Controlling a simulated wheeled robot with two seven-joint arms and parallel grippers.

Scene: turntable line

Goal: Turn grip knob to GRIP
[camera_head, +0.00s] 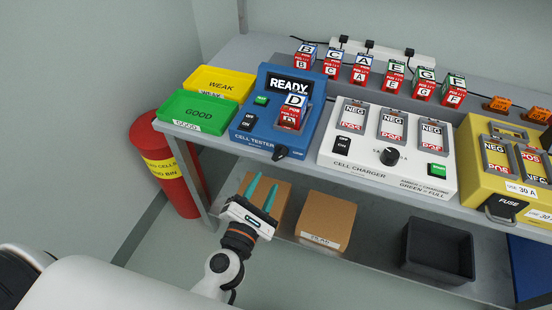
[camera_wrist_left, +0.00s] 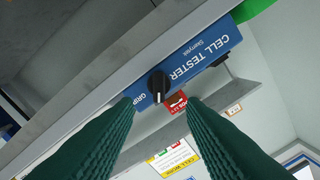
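The blue cell tester (camera_head: 262,136) stands on the bench, its screen reading READY. The black grip knob (camera_head: 282,152) sits on its front edge. In the left wrist view the knob (camera_wrist_left: 157,86) shows a pale pointer line, with the word GRIP (camera_wrist_left: 140,100) on one side and a small red label (camera_wrist_left: 176,102) on the other; I cannot tell its exact setting. My left gripper (camera_head: 262,188) is below and in front of the knob, its green fingers pointing up towards it, apart and empty. The knob lies between the fingertips in the wrist view, not visibly touched. My right gripper is out of view.
A cell marked D (camera_head: 290,112) sits in the tester. Green (camera_head: 195,112) and yellow (camera_head: 221,82) trays are to its left, the white cell charger (camera_head: 362,176) to its right. Cardboard boxes (camera_head: 326,220) lie on the lower shelf; a red bin (camera_head: 178,170) stands left.

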